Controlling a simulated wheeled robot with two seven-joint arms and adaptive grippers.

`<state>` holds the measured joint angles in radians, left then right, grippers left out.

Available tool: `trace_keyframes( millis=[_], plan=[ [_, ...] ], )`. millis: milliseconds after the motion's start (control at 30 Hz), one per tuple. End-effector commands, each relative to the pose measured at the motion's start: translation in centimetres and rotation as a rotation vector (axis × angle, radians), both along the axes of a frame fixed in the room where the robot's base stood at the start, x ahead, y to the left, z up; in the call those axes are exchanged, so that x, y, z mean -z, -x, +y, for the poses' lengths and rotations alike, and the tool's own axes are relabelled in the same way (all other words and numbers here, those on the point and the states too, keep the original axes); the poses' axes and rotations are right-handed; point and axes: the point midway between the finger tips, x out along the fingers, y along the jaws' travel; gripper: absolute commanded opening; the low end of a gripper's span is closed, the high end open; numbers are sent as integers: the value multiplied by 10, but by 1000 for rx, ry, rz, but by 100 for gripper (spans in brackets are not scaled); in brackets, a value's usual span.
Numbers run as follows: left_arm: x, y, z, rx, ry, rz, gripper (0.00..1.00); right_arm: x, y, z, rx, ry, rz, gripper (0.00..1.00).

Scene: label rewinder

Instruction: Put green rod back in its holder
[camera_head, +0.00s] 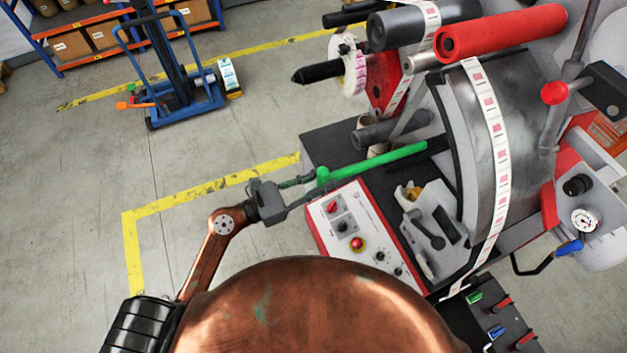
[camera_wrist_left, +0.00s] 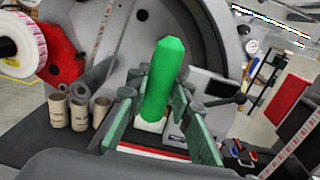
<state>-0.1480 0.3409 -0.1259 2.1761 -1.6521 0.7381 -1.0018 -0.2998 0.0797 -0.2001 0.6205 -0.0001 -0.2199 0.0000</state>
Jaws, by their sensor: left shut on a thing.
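The green rod (camera_head: 385,158) is long and thin and lies nearly level over the machine's dark top in the head view. My left gripper (camera_head: 318,181) is shut on the rod's near left end. The rod's far right end meets a dark part by the curved grey guard; I cannot tell whether it is inside a holder. In the left wrist view the rod (camera_wrist_left: 163,82) points away from me between the two fingers of my left gripper (camera_wrist_left: 165,120). My right gripper is not in view.
The label rewinder's control panel (camera_head: 352,228) lies just below the rod. A red roller (camera_head: 500,32) and the label strip (camera_head: 497,150) are up and right. Open floor lies left.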

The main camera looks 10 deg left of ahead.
Motion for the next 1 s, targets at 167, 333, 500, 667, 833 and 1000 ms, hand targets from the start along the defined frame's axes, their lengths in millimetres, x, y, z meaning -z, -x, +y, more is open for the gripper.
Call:
trace_keyframes(
  millis=[167, 333, 500, 667, 833, 1000],
  plan=[
    [-2, -8, -12, 1, 2, 0, 0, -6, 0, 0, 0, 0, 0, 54],
    [-2, -15, -23, 0, 2, -2, 0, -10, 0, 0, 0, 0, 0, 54],
    [-1, -22, -34, 0, 3, -1, 0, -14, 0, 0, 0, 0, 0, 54],
    [-1, -29, -44, -1, 3, -1, 0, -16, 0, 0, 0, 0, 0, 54],
    [-1, -36, -54, 0, 3, -1, 0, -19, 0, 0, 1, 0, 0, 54],
    [1, -38, -57, -1, 1, -1, 0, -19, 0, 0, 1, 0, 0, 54]
  ],
)
